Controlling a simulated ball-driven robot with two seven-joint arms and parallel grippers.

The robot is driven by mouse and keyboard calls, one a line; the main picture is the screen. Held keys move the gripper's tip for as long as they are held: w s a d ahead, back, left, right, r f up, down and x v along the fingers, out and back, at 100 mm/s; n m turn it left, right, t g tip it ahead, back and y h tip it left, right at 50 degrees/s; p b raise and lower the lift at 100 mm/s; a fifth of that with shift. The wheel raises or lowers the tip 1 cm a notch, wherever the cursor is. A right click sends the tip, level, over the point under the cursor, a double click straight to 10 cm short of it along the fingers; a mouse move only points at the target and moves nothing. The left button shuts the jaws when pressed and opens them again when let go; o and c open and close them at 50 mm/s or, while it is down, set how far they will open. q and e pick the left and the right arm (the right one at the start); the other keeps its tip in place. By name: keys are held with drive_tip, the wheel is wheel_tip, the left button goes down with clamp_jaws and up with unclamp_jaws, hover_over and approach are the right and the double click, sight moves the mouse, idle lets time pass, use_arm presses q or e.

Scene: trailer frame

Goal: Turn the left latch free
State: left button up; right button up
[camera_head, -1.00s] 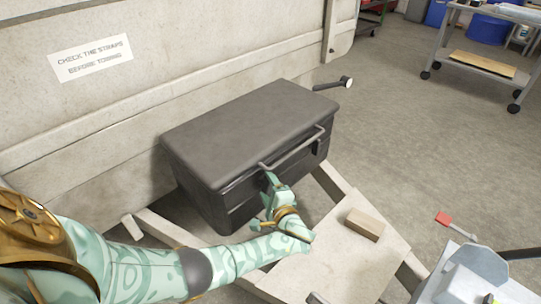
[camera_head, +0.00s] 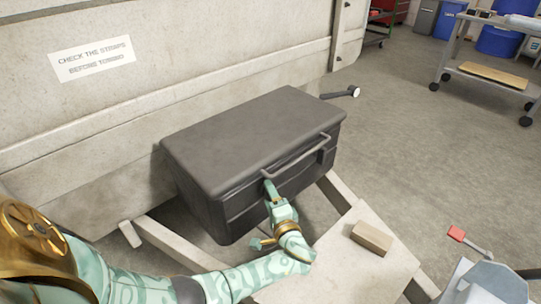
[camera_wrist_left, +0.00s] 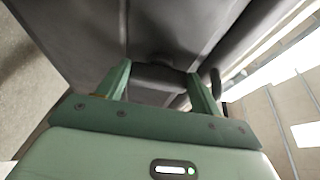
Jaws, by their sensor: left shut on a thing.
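The dark grey storage box (camera_head: 245,140) stands on the trailer frame with its lid down. A bar handle (camera_head: 298,158) runs along the upper front. My left gripper (camera_head: 269,187) is at the box front, just below the handle's left end. In the left wrist view my left gripper (camera_wrist_left: 160,82) has its two green fingers on either side of a dark latch piece (camera_wrist_left: 160,74), and it is shut on it. The head view hides this latch behind the fingers. Its turn angle is hard to tell. My right gripper is not in view.
A small wooden block (camera_head: 372,238) lies on the pale board (camera_head: 345,270) right of my left wrist. A red-tipped lever (camera_head: 457,233) stands at the lower right. The trailer wall (camera_head: 200,60) rises behind the box. A cart (camera_head: 490,70) stands far off on open floor.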

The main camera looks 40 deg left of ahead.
use_arm(q)
drive_tip(key=o, duration=1)
drive_tip(key=shift+f, duration=0.1)
drive_tip(key=p+v, duration=0.1)
drive_tip(key=v, duration=0.6)
drive_tip(key=shift+s+d, duration=0.15)
drive_tip(key=shift+d, duration=0.15)
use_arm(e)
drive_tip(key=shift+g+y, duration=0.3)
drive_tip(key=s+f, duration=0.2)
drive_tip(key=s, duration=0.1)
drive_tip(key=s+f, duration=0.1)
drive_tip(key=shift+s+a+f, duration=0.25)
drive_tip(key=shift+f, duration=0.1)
